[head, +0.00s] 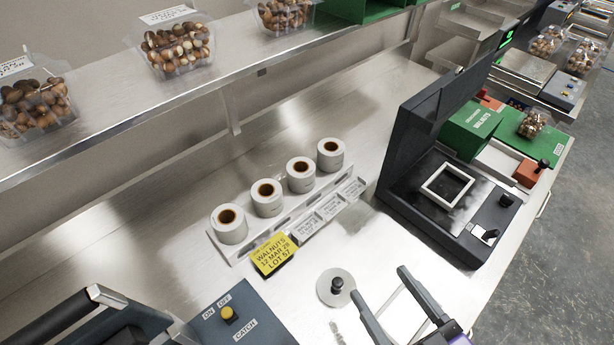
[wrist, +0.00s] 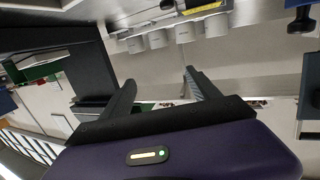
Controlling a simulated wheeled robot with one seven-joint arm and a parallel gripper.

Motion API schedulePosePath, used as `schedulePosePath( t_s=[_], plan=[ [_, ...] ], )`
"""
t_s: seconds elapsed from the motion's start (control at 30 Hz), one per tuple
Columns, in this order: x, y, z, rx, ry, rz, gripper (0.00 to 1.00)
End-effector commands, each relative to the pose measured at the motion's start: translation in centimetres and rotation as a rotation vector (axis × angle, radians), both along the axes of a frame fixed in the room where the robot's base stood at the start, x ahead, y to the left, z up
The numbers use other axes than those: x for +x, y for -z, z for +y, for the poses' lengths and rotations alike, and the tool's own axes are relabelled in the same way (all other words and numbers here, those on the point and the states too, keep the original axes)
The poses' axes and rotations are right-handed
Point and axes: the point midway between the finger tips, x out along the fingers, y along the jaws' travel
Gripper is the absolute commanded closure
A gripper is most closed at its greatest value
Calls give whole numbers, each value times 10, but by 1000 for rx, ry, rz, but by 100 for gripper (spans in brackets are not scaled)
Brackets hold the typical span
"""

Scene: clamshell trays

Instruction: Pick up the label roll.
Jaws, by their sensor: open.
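Several white label rolls with brown cores stand in a row on a pale rack (head: 238,254). From left to right they include a front-left roll (head: 229,224), two middle rolls (head: 266,198) (head: 300,175) and a far-right roll (head: 330,154). The rolls (wrist: 157,39) also show along the top of the wrist view. My gripper (head: 379,281) is open and empty, in front of the rack and to its right, apart from the rolls. In the wrist view, my gripper (wrist: 160,78) has nothing between its fingers.
A yellow walnuts card (head: 274,254) and small white labels stand before the rolls. A round metal base with a black knob (head: 337,286) is left of my gripper. A dark machine (head: 440,190) stands right. A shelf (head: 190,90) with clamshell trays runs behind.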

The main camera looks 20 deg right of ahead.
Motion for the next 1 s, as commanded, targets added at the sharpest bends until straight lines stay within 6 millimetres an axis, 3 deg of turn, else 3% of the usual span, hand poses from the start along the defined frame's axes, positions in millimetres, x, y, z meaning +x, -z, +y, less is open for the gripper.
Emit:
schedulePosePath(
  t_s=[0.17,0.47,0.8,0.9,1.0],
  plan=[
    [44,-1,-2,-3,0,-43,29],
    [150,-8,-4,-1,-1,-64,29],
    [264,-15,-2,6,-16,73,29],
    [284,-7,0,5,-27,162,29],
    [289,6,1,3,-36,239,29]
  ],
)
